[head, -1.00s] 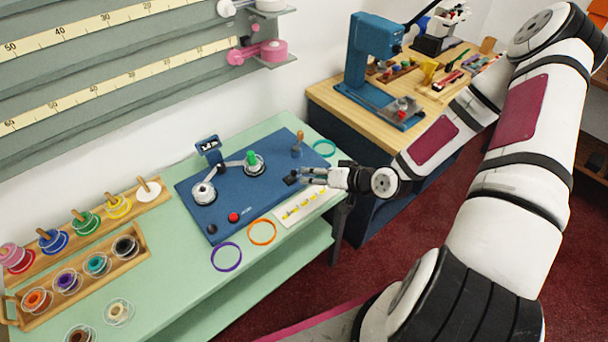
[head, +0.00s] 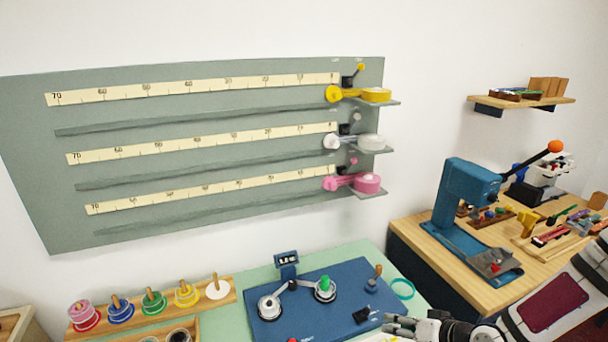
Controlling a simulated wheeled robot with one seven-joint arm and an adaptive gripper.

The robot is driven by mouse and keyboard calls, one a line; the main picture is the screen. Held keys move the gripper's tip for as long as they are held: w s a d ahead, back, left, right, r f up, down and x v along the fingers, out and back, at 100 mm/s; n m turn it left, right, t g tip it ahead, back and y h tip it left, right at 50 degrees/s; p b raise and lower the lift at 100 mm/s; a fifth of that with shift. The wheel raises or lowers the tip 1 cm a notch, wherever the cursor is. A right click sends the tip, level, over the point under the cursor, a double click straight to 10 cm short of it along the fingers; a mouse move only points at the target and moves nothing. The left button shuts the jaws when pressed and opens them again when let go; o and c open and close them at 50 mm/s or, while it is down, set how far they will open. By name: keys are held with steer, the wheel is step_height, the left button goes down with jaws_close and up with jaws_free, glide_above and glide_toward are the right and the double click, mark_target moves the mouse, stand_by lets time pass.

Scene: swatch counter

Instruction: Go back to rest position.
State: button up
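My gripper (head: 391,325) is at the bottom edge of the head view, right of centre. It is over the front right part of the blue winding board (head: 335,283), beside a small black block. Its two fingers look apart with nothing seen between them. My white arm comes in from the lower right corner, and part of it is cut off by the frame.
The blue board, with a green-topped spool (head: 325,283), stands on a pale green counter (head: 250,283). Coloured spools sit on a wooden rack (head: 236,292) at left. A wooden bench (head: 425,232) holds a blue press (head: 466,192). A grey measuring panel (head: 220,75) hangs behind.

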steer(key=s+d+r+n+g+h, duration=0.1)
steer(key=d+r+g+h, duration=0.15)
steer(key=r, duration=0.55)
steer(key=s+d+r+n+g+h, duration=0.1)
steer(key=d+r+h, duration=0.1)
steer(key=r+h, duration=0.35)
steer(key=s+a+r+y+b, duration=0.1)
steer(key=s+a+r, duration=0.4)
steer(key=s+r, duration=0.3)
steer(key=s+a+r+y+b, duration=0.1)
steer(key=s+a+r, duration=0.5)
steer(key=r, duration=0.7)
steer(key=shift+s+a+m+y, duration=0.2)
steer(key=shift+s+m+y, duration=0.25)
steer(key=shift+s, duration=0.55)
steer(key=shift+t, duration=0.25)
